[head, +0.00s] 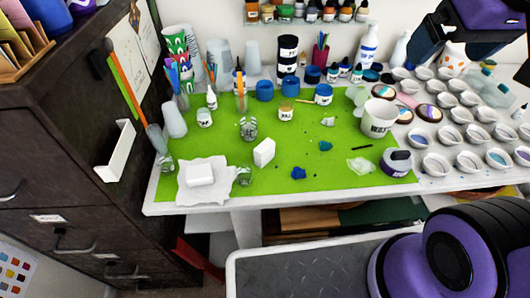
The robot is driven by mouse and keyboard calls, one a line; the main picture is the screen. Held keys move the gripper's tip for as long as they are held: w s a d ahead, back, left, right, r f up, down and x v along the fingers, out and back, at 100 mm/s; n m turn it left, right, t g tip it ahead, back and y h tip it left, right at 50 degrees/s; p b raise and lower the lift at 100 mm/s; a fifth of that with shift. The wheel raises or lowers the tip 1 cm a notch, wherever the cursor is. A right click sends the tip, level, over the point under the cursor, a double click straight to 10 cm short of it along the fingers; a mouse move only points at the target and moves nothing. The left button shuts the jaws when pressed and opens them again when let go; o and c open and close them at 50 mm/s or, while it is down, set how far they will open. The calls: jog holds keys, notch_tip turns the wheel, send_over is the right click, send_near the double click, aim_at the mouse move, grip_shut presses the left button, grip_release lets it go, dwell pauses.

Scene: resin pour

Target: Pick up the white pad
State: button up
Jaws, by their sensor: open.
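Two white block-like things could be the white pad. One white block (200,172) lies flat on a crumpled white sheet (222,184) at the front left of the table. The other white block (264,152) stands on the green mat (290,180) to its right, slightly tilted in view. I cannot tell which is the pad. My gripper (475,56) is at the top right, partly cut off by the picture edge, with its fingers apart. It appears above the rows of small cups, far from both blocks, and I see nothing held in it.
Rows of small cups (470,162) fill the right. A dark cabinet (70,150) borders the left.

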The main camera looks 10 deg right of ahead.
jog(key=w+a+f+n+g, duration=0.1)
jog(key=w+a+f, duration=0.1)
jog(key=w, duration=0.2)
jog(key=w+a+f+n, duration=0.1)
jog(key=w+a+f, duration=0.1)
jog(key=w+a, duration=0.15)
jog(key=n+g, duration=0.4)
jog(key=n, duration=0.2)
send_over(262, 147)
jog(key=f, duration=2.3)
jog(key=shift+d, duration=0.35)
jog(key=shift+a+f, duration=0.3)
jog(key=shift+f, duration=0.35)
notch_tip(262, 147, down, 5)
jog(key=shift+r, duration=0.1)
jog(key=shift+w+d+f, duration=0.1)
jog(key=shift+w+f, duration=0.15)
jog(key=shift+f, duration=1.1)
jog(key=shift+w+d+f, duration=0.1)
jog(key=shift+w+f, duration=0.1)
jog(key=shift+f, duration=1.15)
jog(key=shift+c, duration=0.3)
jog(key=c, duration=1)
